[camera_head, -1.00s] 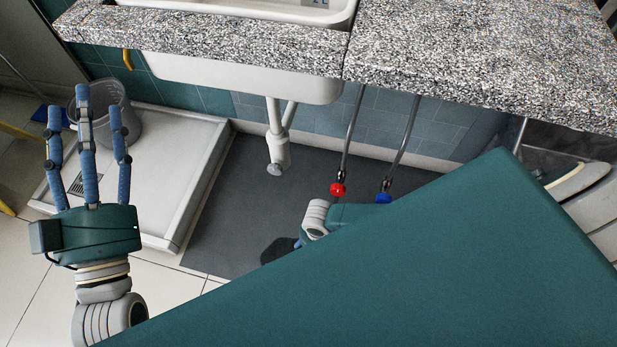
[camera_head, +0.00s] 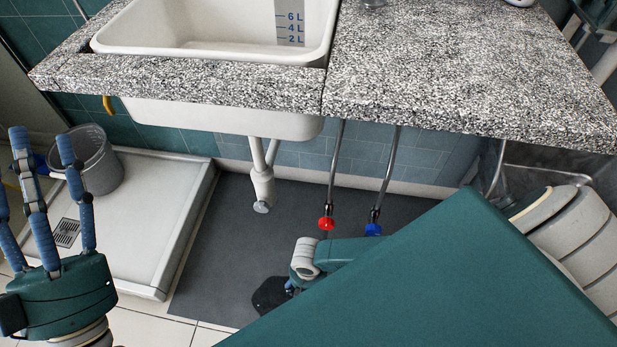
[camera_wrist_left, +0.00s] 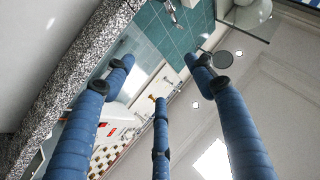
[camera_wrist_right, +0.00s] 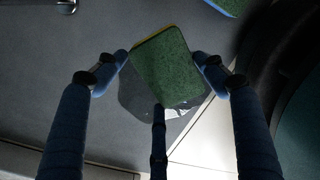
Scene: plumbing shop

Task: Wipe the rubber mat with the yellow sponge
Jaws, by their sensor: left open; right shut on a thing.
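The dark grey rubber mat (camera_head: 230,230) lies on the floor below the sink, with a darker wet-looking patch (camera_head: 268,298) near its front. My right gripper (camera_wrist_right: 165,62) is shut on the yellow sponge (camera_wrist_right: 168,68), whose green face and a thin yellow edge show in the right wrist view. The sponge covers part of the dark patch (camera_wrist_right: 135,100) in that view; I cannot tell whether it touches the mat. In the head view my arm hides the sponge and most of that gripper. My left gripper (camera_head: 40,155) is raised at the left, open and empty.
A white shower tray (camera_head: 135,225) with a grey bucket (camera_head: 95,165) borders the mat on the left. The granite counter (camera_head: 430,75) and sink (camera_head: 220,115) overhang it. A drain pipe (camera_head: 262,185) and red (camera_head: 326,223) and blue (camera_head: 373,229) valves hang above the mat.

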